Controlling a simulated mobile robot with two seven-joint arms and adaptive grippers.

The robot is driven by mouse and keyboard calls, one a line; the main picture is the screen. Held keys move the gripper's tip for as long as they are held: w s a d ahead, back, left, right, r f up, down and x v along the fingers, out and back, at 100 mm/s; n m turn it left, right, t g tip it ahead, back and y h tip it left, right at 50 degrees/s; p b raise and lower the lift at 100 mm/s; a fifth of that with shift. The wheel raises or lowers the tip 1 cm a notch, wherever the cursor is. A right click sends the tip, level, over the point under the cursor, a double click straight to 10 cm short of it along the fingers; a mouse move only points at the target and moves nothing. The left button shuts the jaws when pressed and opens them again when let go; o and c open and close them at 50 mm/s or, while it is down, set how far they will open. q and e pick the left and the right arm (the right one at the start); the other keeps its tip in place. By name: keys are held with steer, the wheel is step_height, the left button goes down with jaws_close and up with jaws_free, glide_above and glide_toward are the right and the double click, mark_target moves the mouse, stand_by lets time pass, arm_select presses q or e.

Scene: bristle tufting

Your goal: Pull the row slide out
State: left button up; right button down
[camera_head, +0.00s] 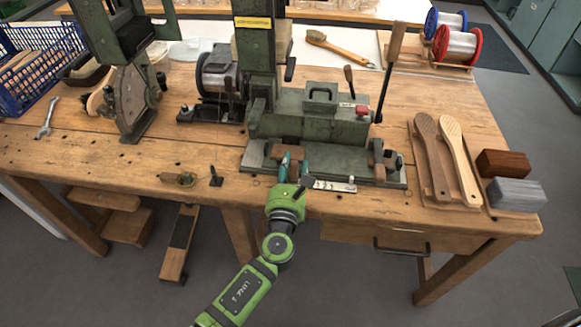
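The row slide looks to be the flat metal strip with dark marks (335,185) at the front of the green machine base (345,162). Its left end is close to my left gripper (293,166). This gripper's two teal fingers stand a little apart at the front left of the base, by a brown wooden piece. The gripper's body hides what lies between and below the fingers, so I cannot tell whether they touch or hold anything. My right gripper is not in view.
A lever with a wooden handle (391,66) rises at the machine's right. Two wooden brush bodies (458,152) lie on a board to the right, beside a brown block (503,163) and a grey block (516,194). A wrench (47,118) lies at left.

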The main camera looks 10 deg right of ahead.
arm_select(q)
steer(key=shift+s+d, duration=0.1)
steer(key=shift+d, duration=0.05)
steer(key=shift+s+f, duration=0.2)
steer(key=shift+s, duration=0.25)
steer(key=v, duration=1.1)
steer(key=shift+a+r, duration=0.25)
steer(key=shift+r, duration=0.05)
steer(key=shift+w, duration=0.1)
